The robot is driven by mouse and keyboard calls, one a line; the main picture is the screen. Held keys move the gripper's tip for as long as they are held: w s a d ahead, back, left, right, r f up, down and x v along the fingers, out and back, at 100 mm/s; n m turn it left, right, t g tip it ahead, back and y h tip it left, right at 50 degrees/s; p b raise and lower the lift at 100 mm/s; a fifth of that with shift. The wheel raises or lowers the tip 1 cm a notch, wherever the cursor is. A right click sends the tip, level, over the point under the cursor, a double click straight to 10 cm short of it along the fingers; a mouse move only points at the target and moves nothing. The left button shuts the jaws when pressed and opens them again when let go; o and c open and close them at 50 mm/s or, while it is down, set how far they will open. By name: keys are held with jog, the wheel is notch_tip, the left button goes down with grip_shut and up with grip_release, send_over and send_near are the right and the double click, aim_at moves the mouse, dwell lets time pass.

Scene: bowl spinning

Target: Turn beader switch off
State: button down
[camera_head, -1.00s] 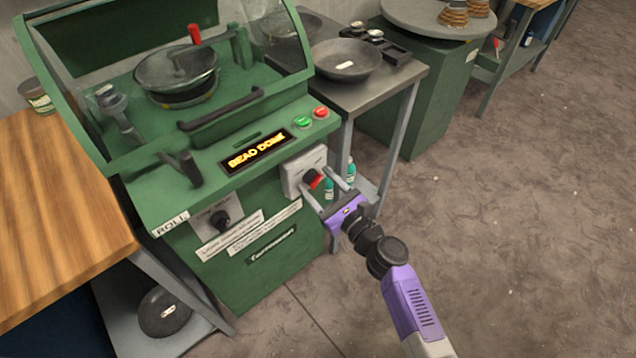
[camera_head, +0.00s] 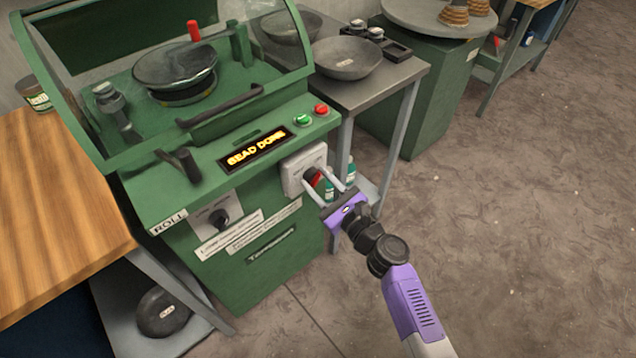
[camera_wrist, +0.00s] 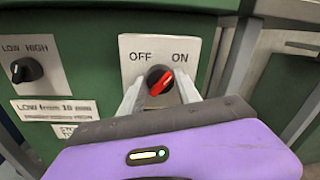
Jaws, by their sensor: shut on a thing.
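The beader switch is a black and red rotary knob (camera_wrist: 160,80) on a white plate (camera_wrist: 135,50) marked OFF at left and ON at right. Its red bar slants up to the right, toward ON. In the head view the knob (camera_head: 315,179) sits on the front of the green beader (camera_head: 265,265), below the lit "BEAD DONE" display (camera_head: 256,152). My gripper (camera_wrist: 158,86) has one finger on each side of the knob and is shut on it. Its fingers also show at the knob in the head view (camera_head: 324,176).
A LOW/HIGH knob (camera_wrist: 26,70) is to the left. Green (camera_head: 302,120) and red (camera_head: 321,110) buttons are above. A grey side table (camera_head: 395,88) with a bowl (camera_head: 346,58) stands close on the right. The floor (camera_head: 510,220) at right is clear.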

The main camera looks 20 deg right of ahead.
jog(key=n+b, duration=0.4)
jog(key=shift+a+f, duration=0.1)
jog(key=shift+f, duration=0.3)
jog(key=shift+n+y+b, duration=0.35)
jog(key=shift+n+b, duration=2.95)
jog(key=shift+n, duration=0.1)
jog(key=shift+n+y+b, duration=0.35)
jog(key=shift+n+b, duration=2.95)
jog(key=shift+n, duration=0.1)
jog(key=c, duration=0.9)
grip_release()
jog(key=shift+r, duration=0.1)
